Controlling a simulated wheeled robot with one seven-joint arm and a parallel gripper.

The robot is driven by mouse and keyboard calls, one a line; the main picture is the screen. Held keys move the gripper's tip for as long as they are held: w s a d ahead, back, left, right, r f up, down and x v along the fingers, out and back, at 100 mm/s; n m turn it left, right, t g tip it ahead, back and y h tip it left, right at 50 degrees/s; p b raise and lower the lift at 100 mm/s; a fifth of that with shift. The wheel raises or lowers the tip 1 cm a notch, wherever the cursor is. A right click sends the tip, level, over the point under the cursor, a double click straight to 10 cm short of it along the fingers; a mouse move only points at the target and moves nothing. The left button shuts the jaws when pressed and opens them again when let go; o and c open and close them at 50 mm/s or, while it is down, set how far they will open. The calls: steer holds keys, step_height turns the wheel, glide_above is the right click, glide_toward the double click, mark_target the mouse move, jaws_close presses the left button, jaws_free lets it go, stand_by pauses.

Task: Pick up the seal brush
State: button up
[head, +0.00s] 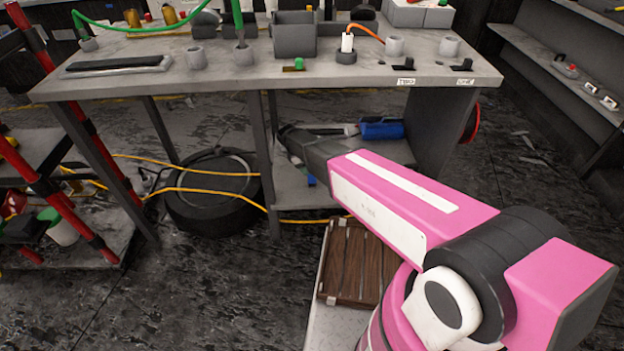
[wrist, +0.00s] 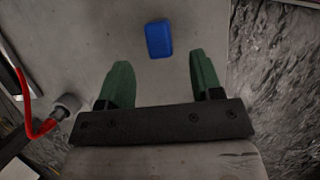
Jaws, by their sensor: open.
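I cannot pick out the seal brush with certainty in either view. In the wrist view, my gripper (wrist: 160,82) is open, its two green fingers spread apart with nothing between them. A small blue block-like thing (wrist: 158,39) lies on a pale grey surface beyond the fingertips, apart from them and roughly in line with the gap. In the head view, my pink arm reaches toward the workbench (head: 330,80), its dark end low at the bench's front; the fingers are not clear there.
A grey ring-shaped holder (wrist: 68,104) with a red cord stands left of my gripper in the wrist view. A blue roll (head: 381,128) lies on the bench's lower shelf. A wooden crate (head: 350,265) is near my arm.

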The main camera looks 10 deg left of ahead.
mark_target(312, 178)
steer(key=shift+x, duration=3.4)
steer(key=c, duration=1)
